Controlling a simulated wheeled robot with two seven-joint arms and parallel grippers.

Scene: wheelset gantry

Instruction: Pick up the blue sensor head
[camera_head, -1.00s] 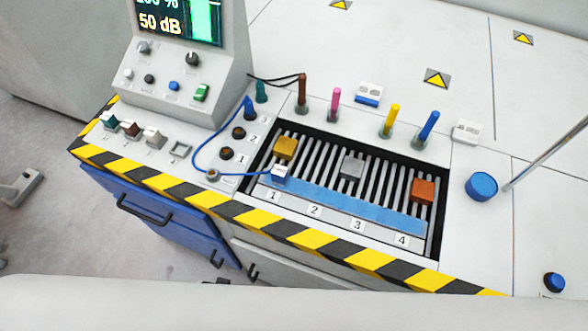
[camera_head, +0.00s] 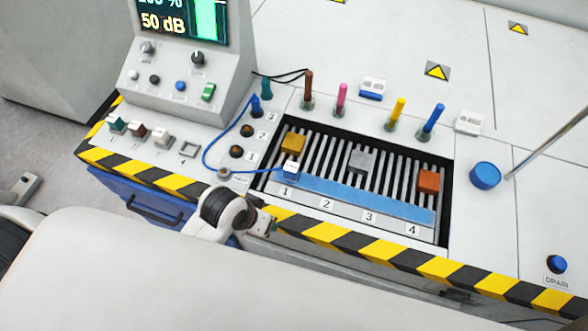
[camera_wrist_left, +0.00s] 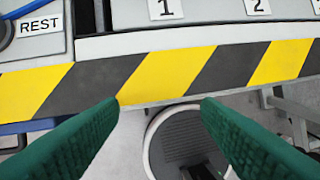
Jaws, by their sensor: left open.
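A small white-topped block with blue sides (camera_head: 290,170), on the end of a blue cable (camera_head: 207,150), looks like the blue sensor head. It sits at the left end of the blue strip (camera_head: 370,199), above label 1, in the head view. My left gripper (camera_wrist_left: 158,101) is open and empty, with its two green fingers apart over the striped edge in the wrist view. In the head view its wrist (camera_head: 225,210) is in front of that edge, below and left of the block, and apart from it. The block is outside the wrist view. My right gripper is not seen.
The slatted bay holds a yellow block (camera_head: 293,142), a grey block (camera_head: 360,161) and an orange block (camera_head: 428,182). Coloured upright pegs (camera_head: 341,99) stand behind it. A control console (camera_head: 170,75) rises at left. A yellow-black striped edge (camera_head: 325,232) runs along the front.

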